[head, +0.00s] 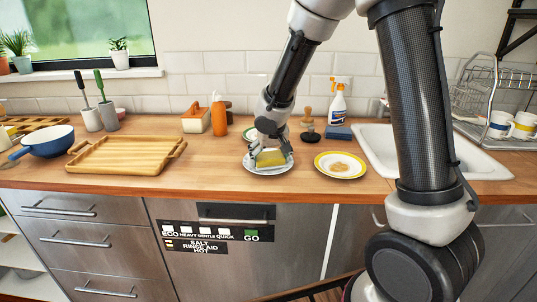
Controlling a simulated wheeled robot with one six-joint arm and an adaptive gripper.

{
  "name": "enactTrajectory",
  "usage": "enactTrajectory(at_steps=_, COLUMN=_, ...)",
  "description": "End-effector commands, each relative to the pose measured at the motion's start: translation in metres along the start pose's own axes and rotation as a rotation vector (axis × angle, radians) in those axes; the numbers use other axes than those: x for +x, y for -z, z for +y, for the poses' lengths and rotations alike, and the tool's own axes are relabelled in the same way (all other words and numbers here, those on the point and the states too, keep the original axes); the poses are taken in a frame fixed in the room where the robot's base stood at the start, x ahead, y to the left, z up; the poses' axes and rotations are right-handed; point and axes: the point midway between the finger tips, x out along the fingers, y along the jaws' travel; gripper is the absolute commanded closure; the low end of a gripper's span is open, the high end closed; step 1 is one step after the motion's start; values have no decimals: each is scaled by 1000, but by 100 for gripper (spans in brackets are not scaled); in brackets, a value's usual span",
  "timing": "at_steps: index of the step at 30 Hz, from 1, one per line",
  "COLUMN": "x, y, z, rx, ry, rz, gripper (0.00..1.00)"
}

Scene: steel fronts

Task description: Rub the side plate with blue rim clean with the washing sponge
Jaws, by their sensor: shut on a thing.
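The side plate with blue rim (250,167) lies on the wooden counter near its front edge. My gripper (268,148) is over this plate, pointing down. It is shut on the washing sponge (271,159), a yellow block. The sponge is at the plate's surface; I cannot tell for sure whether it touches. The sponge and gripper cover the middle of the plate, so any stain there is hidden.
A yellow-rimmed plate (329,171) with a brown stain lies to the right, before the sink (377,150). A wooden tray (120,159) is left.

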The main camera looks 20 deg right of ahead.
Motion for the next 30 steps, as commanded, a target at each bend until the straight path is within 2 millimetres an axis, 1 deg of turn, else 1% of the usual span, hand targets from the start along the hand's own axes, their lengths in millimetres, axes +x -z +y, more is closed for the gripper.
enactTrajectory(at_steps=8, x=0, y=-3, z=0, rx=0, ry=-1, rz=-3, gripper=48)
enactTrajectory(at_steps=13, x=4, y=-4, z=1, rx=0, ry=-2, rz=-5, gripper=48)
enactTrajectory(at_steps=14, x=4, y=-4, z=1, rx=0, ry=-2, rz=-5, gripper=53)
enactTrajectory(at_steps=20, x=4, y=-4, z=1, rx=0, ry=-3, rz=-6, gripper=53)
enactTrajectory(at_steps=30, x=13, y=23, z=2, rx=1, ry=-2, rz=-4, gripper=53)
